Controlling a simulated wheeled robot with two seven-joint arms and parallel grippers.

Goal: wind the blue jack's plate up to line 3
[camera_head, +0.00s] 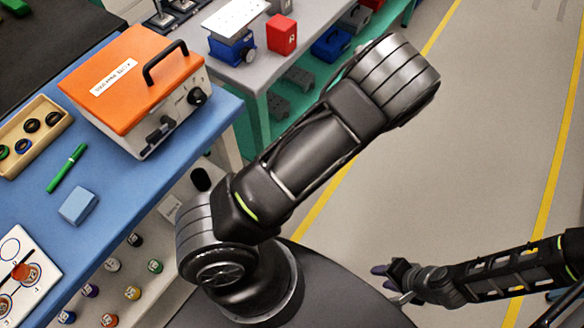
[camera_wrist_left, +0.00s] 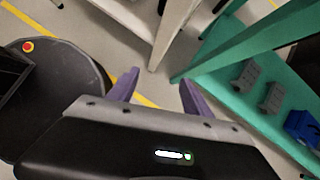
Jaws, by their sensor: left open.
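The blue jack (camera_head: 232,48) stands on the grey table at the top of the head view, its pale plate (camera_head: 236,18) on top and a dark round knob (camera_head: 248,55) at its front. Line marks cannot be read at this size. My left gripper (camera_wrist_left: 159,79) is open and empty in the left wrist view, purple fingers apart over the floor beside table legs. In the head view my left arm crosses the middle, and its gripper is hidden. My right gripper (camera_head: 393,279) is low at the right, away from the tables; its finger gap is unclear.
A red block (camera_head: 282,34) stands right of the jack. An orange-lidded box (camera_head: 135,80) sits on the blue table (camera_head: 135,190). A teal lower shelf (camera_wrist_left: 245,75) holds grey pieces and a blue bin (camera_wrist_left: 303,128). Floor at right is clear.

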